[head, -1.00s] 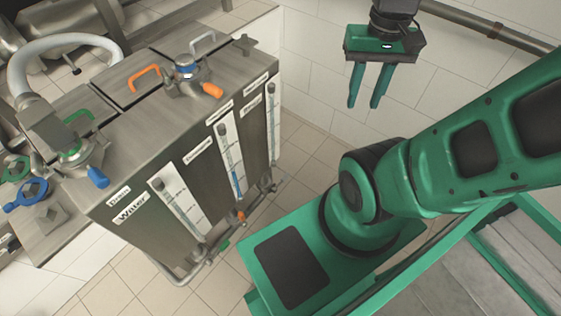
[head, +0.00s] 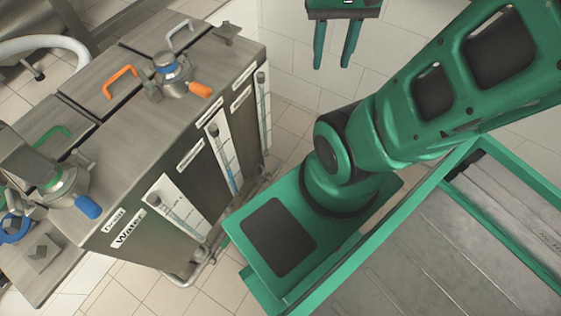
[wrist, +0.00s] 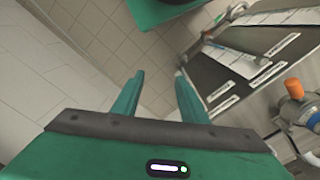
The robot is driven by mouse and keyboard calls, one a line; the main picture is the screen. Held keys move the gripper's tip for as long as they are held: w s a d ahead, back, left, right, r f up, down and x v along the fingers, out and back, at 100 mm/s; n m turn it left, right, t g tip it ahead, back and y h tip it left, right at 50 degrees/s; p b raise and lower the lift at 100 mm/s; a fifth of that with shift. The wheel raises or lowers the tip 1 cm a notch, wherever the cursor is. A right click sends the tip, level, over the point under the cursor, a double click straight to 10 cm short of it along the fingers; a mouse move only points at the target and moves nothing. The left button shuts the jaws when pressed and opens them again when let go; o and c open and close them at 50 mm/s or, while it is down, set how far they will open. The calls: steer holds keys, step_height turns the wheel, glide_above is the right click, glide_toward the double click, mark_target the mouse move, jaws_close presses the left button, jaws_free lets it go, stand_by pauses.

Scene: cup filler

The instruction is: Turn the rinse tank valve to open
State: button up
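A steel tank cabinet (head: 140,95) stands at the left of the head view. A valve with an orange lever (head: 199,89) and blue collar sits on its top, and a valve with a blue lever (head: 89,207) sits nearer. The front label near the blue lever reads "Water"; the other labels are too small to read surely, so I cannot tell which valve is the rinse one. My gripper (head: 332,62) is open and empty, right of the cabinet and apart from it. The orange lever also shows at the right of the wrist view (wrist: 294,88), beyond the open fingers.
An orange handle (head: 120,80), a green handle (head: 66,132) and a grey handle (head: 180,30) stand on the cabinet lids. Gauge tubes (head: 222,157) run down its front. A white hose (head: 50,43) is at the back left. Tiled floor lies between cabinet and wall.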

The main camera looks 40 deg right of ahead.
steer(key=w+d+f+m, duration=0.1)
steer(key=w+d+f, duration=0.3)
steer(key=w+f, duration=0.45)
steer(key=w+d+f+m, duration=0.1)
steer(key=w+d+f, duration=0.4)
steer(key=w+f, duration=0.3)
steer(key=m+y, duration=0.5)
glide_toward(280, 162)
steer(key=shift+t, duration=0.3)
steer(key=x, duration=0.9)
steer(key=shift+s, duration=0.35)
steer(key=shift+c, duration=0.3)
jaws_close()
